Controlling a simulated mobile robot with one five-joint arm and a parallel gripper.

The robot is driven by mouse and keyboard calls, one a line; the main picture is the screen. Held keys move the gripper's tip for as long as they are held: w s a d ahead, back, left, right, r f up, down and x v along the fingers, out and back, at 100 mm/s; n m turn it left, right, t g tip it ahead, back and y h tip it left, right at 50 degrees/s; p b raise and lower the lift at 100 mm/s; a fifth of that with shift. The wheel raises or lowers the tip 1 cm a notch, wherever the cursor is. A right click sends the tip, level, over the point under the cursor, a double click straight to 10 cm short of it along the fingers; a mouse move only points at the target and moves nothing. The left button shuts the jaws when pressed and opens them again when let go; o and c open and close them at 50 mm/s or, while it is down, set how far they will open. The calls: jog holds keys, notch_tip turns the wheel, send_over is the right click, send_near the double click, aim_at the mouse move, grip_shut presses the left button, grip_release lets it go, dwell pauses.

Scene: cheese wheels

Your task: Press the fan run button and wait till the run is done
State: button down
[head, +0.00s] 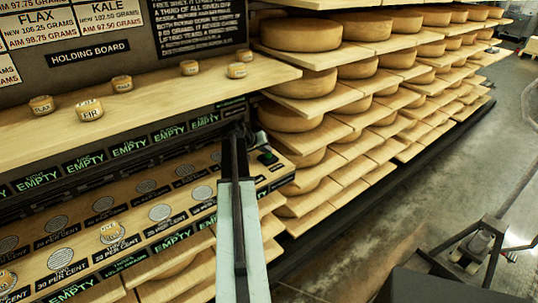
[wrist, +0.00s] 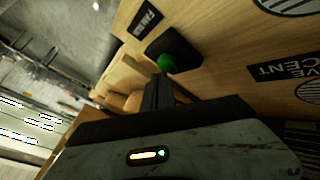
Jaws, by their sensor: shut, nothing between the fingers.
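The fan run button is a green button (wrist: 167,64) on a black box (wrist: 178,45); in the wrist view a dark label (wrist: 146,18) lies beside it. In the head view the green button (head: 268,155) is at the right end of the wooden panel, just right of my arm. My gripper (wrist: 160,80) is shut and empty. In the wrist view its fingertips are right below the green button; I cannot tell if they touch it. In the head view my gripper (head: 238,130) is mostly hidden by my arm.
Below the holding board, a wooden shelf (head: 150,98) carries several small labelled cheese pieces. A lower panel (head: 180,198) has round grilles, with a small cheese (head: 111,232) on one. Racks of cheese wheels (head: 315,83) stand to the right. The floor (head: 400,225) beyond is partly clear.

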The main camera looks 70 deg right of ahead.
aim_at(266, 155)
jog(key=shift+f+b, duration=0.45)
jog(key=shift+f, duration=0.05)
dwell(0.3)
jog(key=shift+r, duration=0.15)
jog(key=shift+r+p, duration=0.75)
jog(key=shift+p, duration=0.15)
notch_tip(266, 155, up, 5)
jog(key=p, duration=0.5)
jog(key=shift+r, duration=0.1)
jog(key=shift+w, duration=0.1)
dwell(0.4)
